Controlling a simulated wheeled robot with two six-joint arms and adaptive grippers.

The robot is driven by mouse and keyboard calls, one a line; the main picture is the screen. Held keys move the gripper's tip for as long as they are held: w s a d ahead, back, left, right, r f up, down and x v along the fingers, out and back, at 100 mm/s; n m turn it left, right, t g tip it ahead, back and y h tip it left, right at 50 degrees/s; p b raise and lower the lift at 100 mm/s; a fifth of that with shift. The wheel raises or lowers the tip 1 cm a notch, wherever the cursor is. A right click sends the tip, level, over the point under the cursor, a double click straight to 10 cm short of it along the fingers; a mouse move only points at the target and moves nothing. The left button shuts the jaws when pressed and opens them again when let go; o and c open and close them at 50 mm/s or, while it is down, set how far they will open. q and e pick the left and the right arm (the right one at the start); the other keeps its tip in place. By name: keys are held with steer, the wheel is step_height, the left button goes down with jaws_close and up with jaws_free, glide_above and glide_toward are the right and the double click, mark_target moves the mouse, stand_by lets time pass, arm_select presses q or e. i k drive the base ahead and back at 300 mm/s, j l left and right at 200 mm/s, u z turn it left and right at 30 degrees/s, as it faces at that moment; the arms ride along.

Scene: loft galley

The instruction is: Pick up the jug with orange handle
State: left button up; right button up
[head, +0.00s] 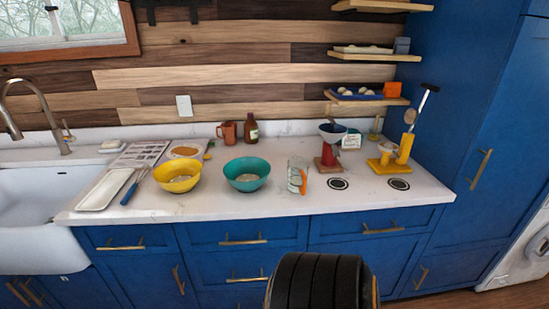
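The clear glass jug (292,167) with an orange handle stands upright on the white counter, right of the teal bowl. Its handle (303,181) is on the front right side, facing me. Neither of my grippers is in view, and nothing is touching the jug.
The teal bowl (246,175) and the yellow bowl (177,176) stand left of the jug. To its right are a red stand with a funnel (329,155) and two dark round markings. The counter (300,206) is clear in front of the jug. Wall shelves (368,96) hang at the back right.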

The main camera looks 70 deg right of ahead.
mark_target(297, 166)
steer(key=z, duration=1.75)
